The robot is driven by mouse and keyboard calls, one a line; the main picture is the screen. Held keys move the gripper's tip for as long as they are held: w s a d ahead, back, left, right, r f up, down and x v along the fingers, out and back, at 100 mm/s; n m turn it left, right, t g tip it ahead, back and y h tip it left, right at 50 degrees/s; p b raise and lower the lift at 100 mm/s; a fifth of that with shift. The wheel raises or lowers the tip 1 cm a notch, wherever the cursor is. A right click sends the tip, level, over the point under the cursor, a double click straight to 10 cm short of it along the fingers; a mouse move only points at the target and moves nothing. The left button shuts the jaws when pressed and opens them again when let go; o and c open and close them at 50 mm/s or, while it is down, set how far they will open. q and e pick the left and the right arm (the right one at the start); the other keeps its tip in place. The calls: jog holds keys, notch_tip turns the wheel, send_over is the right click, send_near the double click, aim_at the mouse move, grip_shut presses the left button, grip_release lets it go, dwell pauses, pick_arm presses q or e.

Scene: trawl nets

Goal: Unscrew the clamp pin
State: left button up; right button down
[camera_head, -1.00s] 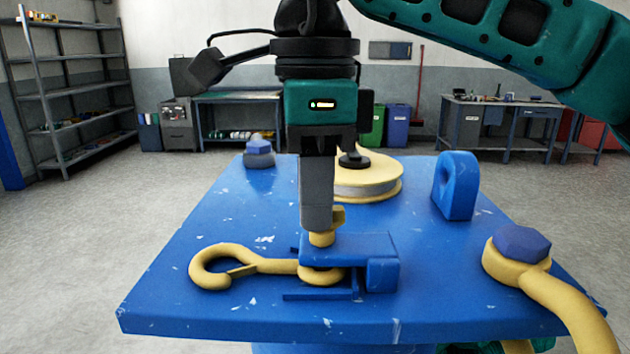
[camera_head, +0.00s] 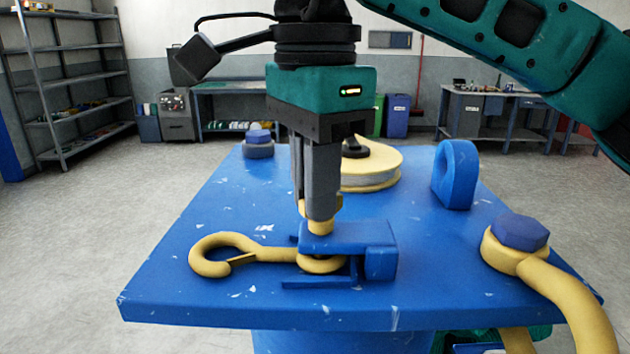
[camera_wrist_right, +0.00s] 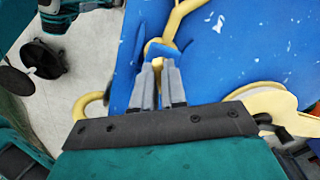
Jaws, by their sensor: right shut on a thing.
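The yellow clamp pin (camera_head: 321,228) stands upright in the top of the blue clamp (camera_head: 345,238) on the blue table. My right gripper (camera_head: 319,212) points straight down and is shut on the pin's head, which its fingers mostly hide. A yellow hook (camera_head: 225,240) lies flat to the left, with its eye end under the clamp's top. In the right wrist view the gripper's fingers (camera_wrist_right: 158,98) reach to the clamp, and the hook (camera_wrist_right: 182,18) shows beyond. My left gripper is not seen.
On the blue table (camera_head: 210,300) stand a yellow spool (camera_head: 372,166), a blue upright eye (camera_head: 456,175), a blue bolt (camera_head: 258,144) at the back left, and a blue-headed bolt (camera_head: 520,232) with a yellow fitting at the right. The table's left middle is clear.

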jog(key=shift+f, duration=0.1)
jog(key=c, duration=1.2)
grip_release()
notch_tip(320, 180, up, 13)
jog(key=shift+r, duration=0.1)
